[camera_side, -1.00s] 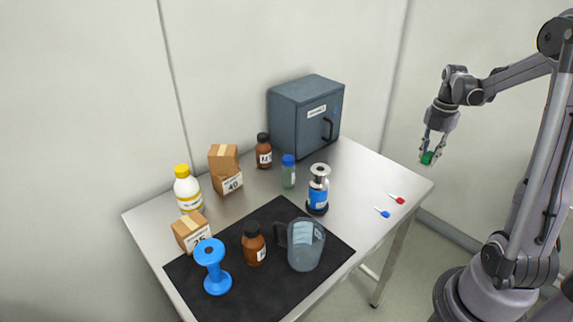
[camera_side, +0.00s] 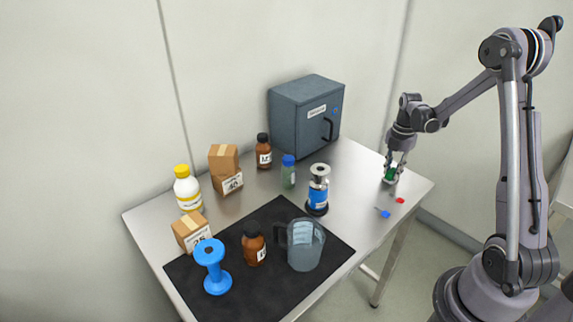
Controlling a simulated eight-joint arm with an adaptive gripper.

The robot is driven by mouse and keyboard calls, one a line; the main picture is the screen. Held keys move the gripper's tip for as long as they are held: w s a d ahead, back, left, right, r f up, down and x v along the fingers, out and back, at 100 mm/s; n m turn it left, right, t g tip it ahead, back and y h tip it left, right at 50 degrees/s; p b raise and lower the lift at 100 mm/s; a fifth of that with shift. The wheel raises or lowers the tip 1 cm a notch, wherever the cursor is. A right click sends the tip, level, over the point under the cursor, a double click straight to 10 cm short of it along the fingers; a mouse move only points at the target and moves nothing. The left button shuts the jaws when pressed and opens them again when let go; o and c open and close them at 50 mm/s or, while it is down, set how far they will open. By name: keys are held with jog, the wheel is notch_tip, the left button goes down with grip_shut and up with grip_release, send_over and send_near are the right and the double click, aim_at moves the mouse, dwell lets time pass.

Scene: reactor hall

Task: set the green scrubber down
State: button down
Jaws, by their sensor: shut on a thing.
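The green scrubber (camera_side: 391,172) is small and sits between the fingers of my gripper (camera_side: 392,177). My gripper is shut on it and points down over the right end of the metal table (camera_side: 352,170). The scrubber is low, close to the tabletop. I cannot tell whether it touches the surface. The fingers hide part of it.
A red item (camera_side: 400,200) and a blue item (camera_side: 383,213) lie just in front of my gripper. A grey cabinet (camera_side: 292,115) stands behind left. A silver-and-blue canister (camera_side: 318,190) stands to the left. A black mat (camera_side: 330,255) holds a jug (camera_side: 304,248) and other things.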

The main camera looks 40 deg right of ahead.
aim_at(392, 171)
jog(key=shift+f, duration=0.15)
jog(key=c, duration=1.2)
grip_release()
notch_tip(392, 171, up, 12)
jog(key=a+r+m+t+h, duration=0.1)
jog(key=a+r+m+t, duration=0.2)
jog(key=a, duration=0.5)
jog(key=a+r+m, duration=0.3)
jog(key=a+m, duration=0.2)
jog(key=a, duration=0.4)
jog(key=s+a+m+t, duration=0.1)
jog(key=s+a+m, duration=0.1)
jog(key=a+m, duration=0.1)
jog(key=s+a+f+m+t, duration=0.1)
jog(key=s+a+m, duration=0.1)
jog(key=a, duration=0.3)
jog(key=s+a+m+t+y, duration=0.1)
jog(key=s+a+m+t, duration=0.1)
jog(key=a+m, duration=0.3)
jog(key=shift+f, duration=0.25)
jog(key=shift+d, duration=0.1)
